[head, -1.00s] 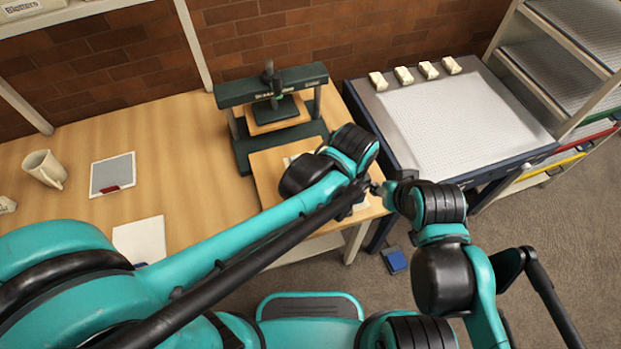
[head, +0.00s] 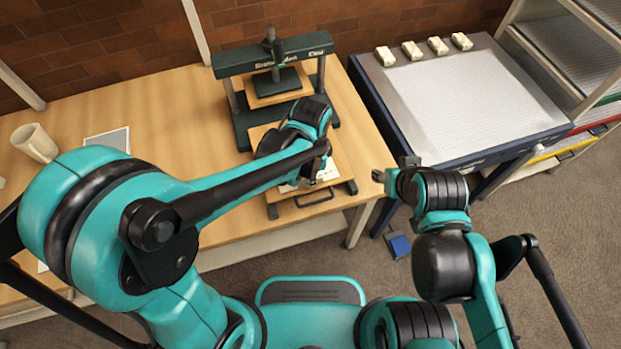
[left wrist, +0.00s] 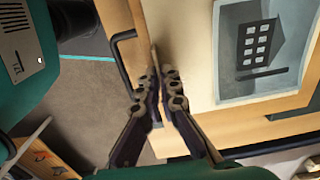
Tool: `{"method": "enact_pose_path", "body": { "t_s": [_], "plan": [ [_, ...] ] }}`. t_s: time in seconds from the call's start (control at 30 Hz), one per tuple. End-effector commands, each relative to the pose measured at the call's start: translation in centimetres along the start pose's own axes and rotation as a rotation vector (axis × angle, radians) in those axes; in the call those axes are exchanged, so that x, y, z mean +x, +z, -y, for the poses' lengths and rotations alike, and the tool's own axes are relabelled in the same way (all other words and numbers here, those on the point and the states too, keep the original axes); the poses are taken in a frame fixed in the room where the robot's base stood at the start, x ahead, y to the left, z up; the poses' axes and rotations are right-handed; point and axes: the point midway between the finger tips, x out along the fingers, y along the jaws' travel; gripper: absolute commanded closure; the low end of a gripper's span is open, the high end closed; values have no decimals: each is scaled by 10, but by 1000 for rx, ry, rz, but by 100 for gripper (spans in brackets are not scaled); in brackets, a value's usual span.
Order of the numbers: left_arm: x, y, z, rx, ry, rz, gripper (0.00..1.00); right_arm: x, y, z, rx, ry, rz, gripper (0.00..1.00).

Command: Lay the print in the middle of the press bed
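The print (left wrist: 265,50), a grey sheet with a dark building, lies flat on a pale sheet over the wooden press bed (left wrist: 185,95) in the left wrist view. In the head view the bed (head: 343,165) sticks out in front of the dark green press (head: 240,63), and my left arm hides much of it. My left gripper (left wrist: 161,75) is over the bed's edge, beside the print and apart from it. Its fingertips are close together with nothing clearly between them. My right gripper (head: 384,177) is off the table's right edge; its fingers are too small to read.
A black handle (head: 315,201) is on the bed's front edge. A mug (head: 34,142) and a partly hidden flat item (head: 108,140) are on the table's left. A light-topped table (head: 470,100) with several small white blocks stands right. A blue pad (head: 398,246) lies on the floor.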

Motion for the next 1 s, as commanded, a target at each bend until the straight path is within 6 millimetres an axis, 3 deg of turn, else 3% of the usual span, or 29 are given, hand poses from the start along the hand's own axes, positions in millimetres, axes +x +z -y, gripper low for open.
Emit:
{"method": "enact_pose_path", "body": {
  "t_s": [0.27,0.37,0.7,0.87,1.0],
  "plan": [
    [2,0,0,0,0,0,100,2,1,0,0,0,0,60],
    [1,0,0,0,0,0,74,1,0,0,0,0,0,60],
    [-1,0,0,0,0,0,74,-1,-1,0,0,0,0,60],
    [-22,0,0,0,0,0,74,-9,-7,0,0,0,0,60],
    [-54,0,0,0,0,0,74,-20,-15,0,0,0,0,60]
  ]
}}
